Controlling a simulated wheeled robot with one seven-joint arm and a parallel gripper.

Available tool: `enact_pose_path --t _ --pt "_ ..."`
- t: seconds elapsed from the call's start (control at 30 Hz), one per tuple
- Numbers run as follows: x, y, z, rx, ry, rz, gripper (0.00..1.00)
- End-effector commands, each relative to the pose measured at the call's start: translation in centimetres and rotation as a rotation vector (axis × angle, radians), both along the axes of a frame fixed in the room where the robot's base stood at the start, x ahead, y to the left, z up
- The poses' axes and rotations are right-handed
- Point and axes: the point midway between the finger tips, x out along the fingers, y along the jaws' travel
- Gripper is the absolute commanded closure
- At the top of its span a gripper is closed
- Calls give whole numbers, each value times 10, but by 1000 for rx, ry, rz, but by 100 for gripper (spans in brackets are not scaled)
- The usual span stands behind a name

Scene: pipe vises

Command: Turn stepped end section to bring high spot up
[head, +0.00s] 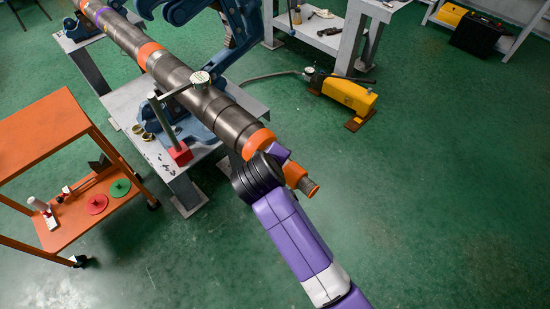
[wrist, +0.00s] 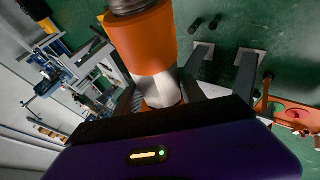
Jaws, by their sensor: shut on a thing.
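The long dark pipe (head: 170,73) runs diagonally across the head view and rests on the blue vise (head: 184,125). Its stepped end section, at lower right, narrows past an orange band (head: 260,141) to a second orange part (head: 294,174) and a brown threaded tip (head: 310,187). My gripper (head: 279,154) is shut on the end section, between the two orange parts. The wrist view shows an orange part (wrist: 146,42) and bare metal (wrist: 162,90) close to my gripper; the fingertips are hidden. A dial gauge (head: 200,79) sits over the pipe, on a post with a red base (head: 180,153).
An orange cart (head: 45,138) with red and green discs stands at left. The grey vise table (head: 125,104) lies under the pipe. A yellow pump (head: 348,95) with a hose stands on the floor behind. The green floor at right is clear.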

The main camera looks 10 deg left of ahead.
Motion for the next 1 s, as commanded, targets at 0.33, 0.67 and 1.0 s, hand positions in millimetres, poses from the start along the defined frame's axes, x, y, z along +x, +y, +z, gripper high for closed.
enact_pose_path --t 0.33,0.67,1.0 --pt "-3 3 -9 -200 -256 3 93" --pt "-3 3 -11 -348 -445 1 93" --pt "-2 2 -7 -419 -536 1 93"
